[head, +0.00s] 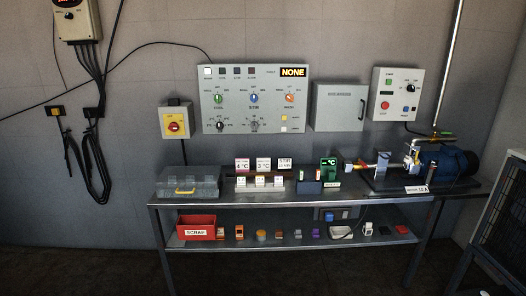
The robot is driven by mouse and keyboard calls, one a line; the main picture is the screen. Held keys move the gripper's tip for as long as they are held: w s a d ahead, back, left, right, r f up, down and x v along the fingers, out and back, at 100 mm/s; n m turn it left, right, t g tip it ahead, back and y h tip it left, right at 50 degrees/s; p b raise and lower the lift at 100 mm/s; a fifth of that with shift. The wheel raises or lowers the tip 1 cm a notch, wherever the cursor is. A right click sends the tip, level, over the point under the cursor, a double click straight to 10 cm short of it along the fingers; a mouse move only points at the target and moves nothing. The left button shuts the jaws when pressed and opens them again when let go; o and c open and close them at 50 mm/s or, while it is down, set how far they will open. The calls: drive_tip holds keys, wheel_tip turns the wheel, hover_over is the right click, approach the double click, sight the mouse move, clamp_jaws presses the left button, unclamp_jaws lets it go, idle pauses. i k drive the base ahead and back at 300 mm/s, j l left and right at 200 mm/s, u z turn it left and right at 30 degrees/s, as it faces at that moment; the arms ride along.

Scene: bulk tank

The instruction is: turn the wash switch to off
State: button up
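The control panel (255,70) is a wide pale grey box on the back wall, with a display reading NONE at its top right. Its upper row has a green knob (218,98), a blue knob (254,98) and an orange knob (290,97). The orange knob is at the right; the label under it seems to read WASH. Its pointer is too small for me to tell which position it is set to. Two darker knobs and two small pale buttons sit below. My gripper is not in view.
A steel bench (320,197) stands below the panel, with a grey toolbox (188,181), small signs and a blue pump (450,162) on it. A yellow isolator (174,122) is left of the panel, a grey cabinet (338,107) right. The lower shelf holds a red scrap bin (196,222).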

sight(289, 98)
drive_tip(key=i, duration=1.85)
